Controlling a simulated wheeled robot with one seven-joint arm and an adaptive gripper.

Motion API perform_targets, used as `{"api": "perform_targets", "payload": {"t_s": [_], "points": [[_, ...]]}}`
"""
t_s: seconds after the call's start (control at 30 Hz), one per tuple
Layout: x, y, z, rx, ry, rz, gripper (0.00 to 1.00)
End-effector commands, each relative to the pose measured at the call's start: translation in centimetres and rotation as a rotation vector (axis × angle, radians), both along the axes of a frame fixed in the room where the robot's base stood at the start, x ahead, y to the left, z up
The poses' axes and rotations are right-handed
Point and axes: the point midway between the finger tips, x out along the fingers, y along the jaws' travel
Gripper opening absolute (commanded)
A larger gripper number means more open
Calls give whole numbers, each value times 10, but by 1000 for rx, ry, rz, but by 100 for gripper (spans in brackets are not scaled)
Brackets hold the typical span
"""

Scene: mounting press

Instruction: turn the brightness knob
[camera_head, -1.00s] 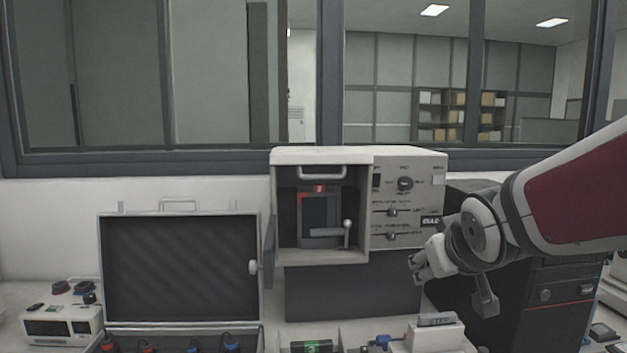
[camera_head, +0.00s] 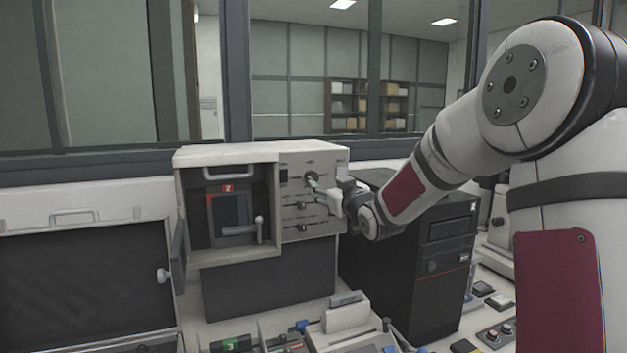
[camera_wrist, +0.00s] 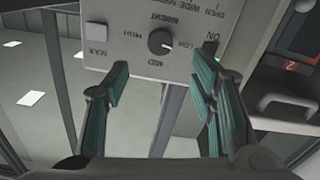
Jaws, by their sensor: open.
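The knob (camera_head: 311,177) is a round dark dial at the upper part of the pale control panel (camera_head: 325,228). In the wrist view the knob (camera_wrist: 162,41) shows upside down, with HIGH, MID and LOW printed around it. A label near it is only partly legible. My gripper (camera_head: 322,189) is in front of the panel, close to the knob. In the wrist view my gripper (camera_wrist: 160,68) is open, its green-padded fingers apart on either side of the knob's line. I cannot tell whether they touch it; nothing is held.
Two slider controls (camera_head: 301,206) sit below the knob. A square pale button (camera_wrist: 96,53) is beside it. The open press chamber (camera_head: 232,205) is left of the panel. A black computer tower (camera_head: 425,255) stands right, under my arm. An open case (camera_head: 85,285) lies left.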

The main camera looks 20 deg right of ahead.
Motion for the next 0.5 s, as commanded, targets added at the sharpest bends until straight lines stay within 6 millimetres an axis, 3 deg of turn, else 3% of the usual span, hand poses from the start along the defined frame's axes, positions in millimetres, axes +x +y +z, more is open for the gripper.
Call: {"api": "perform_targets", "payload": {"t_s": [0.3, 0.5], "points": [[62, 1, 0, 2, 0, 1, 51], [86, 1, 0, 0, 0, 0, 51]]}}
